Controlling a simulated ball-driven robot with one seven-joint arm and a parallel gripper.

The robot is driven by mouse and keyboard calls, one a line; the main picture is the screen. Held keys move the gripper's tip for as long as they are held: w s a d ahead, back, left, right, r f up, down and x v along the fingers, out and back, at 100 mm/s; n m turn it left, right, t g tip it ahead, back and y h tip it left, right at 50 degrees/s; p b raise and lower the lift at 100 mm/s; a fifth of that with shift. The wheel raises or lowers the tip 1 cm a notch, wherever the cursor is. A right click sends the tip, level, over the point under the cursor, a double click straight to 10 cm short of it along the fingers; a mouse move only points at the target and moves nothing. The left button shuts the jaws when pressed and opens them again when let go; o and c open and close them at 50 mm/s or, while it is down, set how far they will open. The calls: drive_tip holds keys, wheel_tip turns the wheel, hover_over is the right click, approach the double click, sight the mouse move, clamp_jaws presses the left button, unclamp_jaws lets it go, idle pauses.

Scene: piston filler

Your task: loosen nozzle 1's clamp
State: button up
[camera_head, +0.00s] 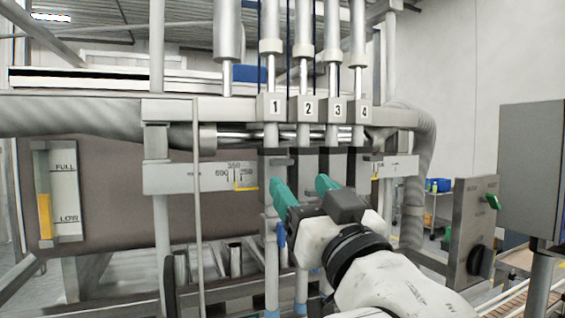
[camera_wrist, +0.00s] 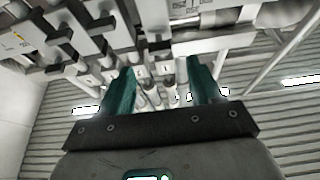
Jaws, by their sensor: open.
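The plate labelled 1 (camera_head: 276,107) is the leftmost of the numbered plates on the filler's crossbar. Below it, the pale tube of nozzle 1 (camera_head: 271,262) hangs down, its upper part partly hidden by my gripper. A small blue lever (camera_head: 281,235) sits beside this tube, just below my left finger; I cannot tell for sure that it is the clamp's handle. My gripper (camera_head: 300,181) is open, its teal fingers apart in front of the nozzle row. In the wrist view my gripper (camera_wrist: 160,68) is empty between its fingers, with filler parts beyond them.
A scale plate (camera_head: 200,177) is left of the nozzles, and a thin upright rod (camera_head: 198,230) stands in front of it. A level gauge (camera_head: 57,190) is at far left. A control panel with a green switch and black knob (camera_head: 470,235) stands at right.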

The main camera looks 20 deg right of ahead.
sight(282, 162)
drive_tip(key=p+x, duration=0.2)
drive_tip(key=x, duration=0.5)
drive_tip(key=shift+w, duration=0.25)
drive_tip(key=c, duration=1)
